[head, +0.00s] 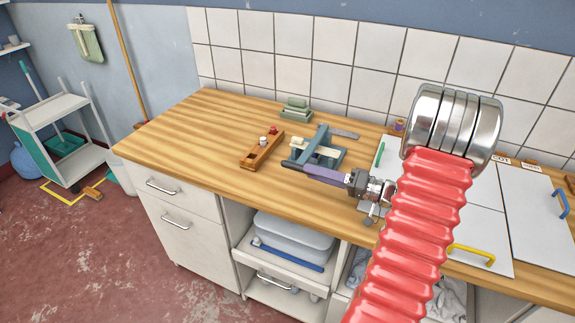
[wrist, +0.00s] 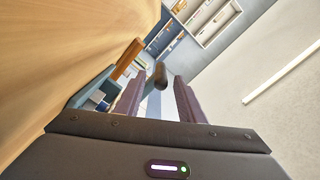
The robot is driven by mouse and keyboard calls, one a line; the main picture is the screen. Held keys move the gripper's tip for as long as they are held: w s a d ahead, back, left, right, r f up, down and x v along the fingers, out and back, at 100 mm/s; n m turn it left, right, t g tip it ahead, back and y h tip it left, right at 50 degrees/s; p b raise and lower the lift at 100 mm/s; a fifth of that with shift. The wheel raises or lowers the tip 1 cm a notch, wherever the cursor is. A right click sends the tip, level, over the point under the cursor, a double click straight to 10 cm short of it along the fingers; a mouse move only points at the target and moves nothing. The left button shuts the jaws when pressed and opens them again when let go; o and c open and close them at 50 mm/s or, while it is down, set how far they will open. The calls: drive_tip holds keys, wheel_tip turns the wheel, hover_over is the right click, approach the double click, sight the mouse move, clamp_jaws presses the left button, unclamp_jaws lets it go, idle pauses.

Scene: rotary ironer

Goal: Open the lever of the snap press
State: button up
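The snap press (head: 326,154), a blue-grey frame with a pale block, stands on the wooden worktop near the middle of the head view. Part of it shows at the left in the wrist view (wrist: 92,92). A dark rounded grip (wrist: 160,75), seemingly the end of the press lever, shows between and near my fingertips. In the head view a dark bar end (head: 291,167) sticks out just past them. My gripper (head: 309,170) is at the press's front side, its purple fingers apart in the wrist view (wrist: 157,88). I cannot tell whether either finger touches the grip.
A wooden holder (head: 262,152) with small red and white pieces lies left of the press. Green blocks (head: 295,108) and a flat metal strip (head: 343,133) lie behind. A green pen (head: 379,154) lies to the right. The worktop's left part is clear.

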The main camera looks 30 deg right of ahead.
sight(294, 167)
drive_tip(key=x, duration=0.9)
drive_tip(key=shift+w+a, duration=0.1)
clamp_jaws()
idle(0.4)
